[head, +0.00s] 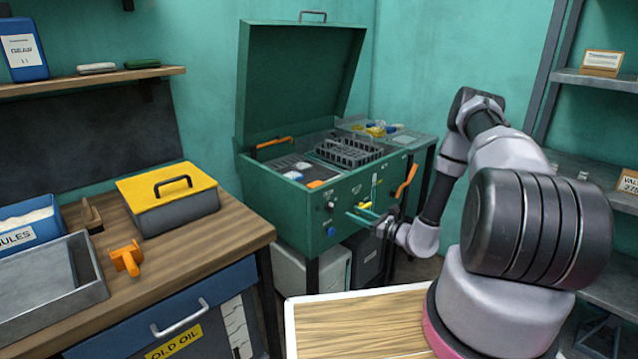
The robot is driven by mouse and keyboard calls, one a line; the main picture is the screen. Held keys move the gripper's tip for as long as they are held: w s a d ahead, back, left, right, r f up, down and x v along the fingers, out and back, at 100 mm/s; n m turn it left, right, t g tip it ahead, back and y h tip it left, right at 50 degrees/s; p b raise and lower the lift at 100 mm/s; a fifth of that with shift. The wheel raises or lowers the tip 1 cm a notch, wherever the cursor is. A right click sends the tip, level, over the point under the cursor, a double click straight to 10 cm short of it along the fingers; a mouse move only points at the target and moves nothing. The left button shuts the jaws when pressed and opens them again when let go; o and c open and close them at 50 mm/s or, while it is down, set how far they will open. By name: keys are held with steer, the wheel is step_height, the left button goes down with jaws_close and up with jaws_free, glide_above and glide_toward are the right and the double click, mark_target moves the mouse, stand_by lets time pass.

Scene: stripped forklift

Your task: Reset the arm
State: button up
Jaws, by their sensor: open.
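My gripper (362,215) is at the end of my arm, right of the picture's middle. Its thin green fingers point left and are apart, with nothing seen between them. It is in front of the lower front face of a green machine (283,217), whose lid (298,85) stands open. From this view I cannot tell whether the fingers touch the machine. My arm bends from its base at the lower right, up and back, then down to the gripper.
A wooden workbench (215,232) at left holds a yellow-lidded box (168,200), an orange tool (127,258), a grey metal tray (55,285) and a blue bin (30,222). Metal shelves (590,165) stand at right. A wooden top (350,325) is in front of my base.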

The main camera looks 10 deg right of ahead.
steer(key=s+a+r+n+g, duration=0.3)
steer(key=r+n+g, duration=0.15)
steer(key=r, duration=0.55)
steer(key=s+a+r+n+g+y, duration=0.1)
steer(key=s+a+r+n+g, duration=0.3)
steer(key=r, duration=0.5)
steer(key=s+a+r+n+g, duration=0.2)
steer(key=r+n+g, duration=0.3)
steer(key=r, duration=0.5)
steer(key=s+d+r+n+t+h, duration=0.3)
steer(key=s+d+r+n+h, duration=0.1)
steer(key=s+r, duration=0.5)
steer(key=s+d+r+n+t+h, duration=0.4)
steer(key=s+r+h, duration=0.3)
steer(key=s+r, duration=0.3)
steer(key=s+d+n, duration=0.1)
steer(key=s, duration=0.2)
steer(key=shift+s, duration=0.3)
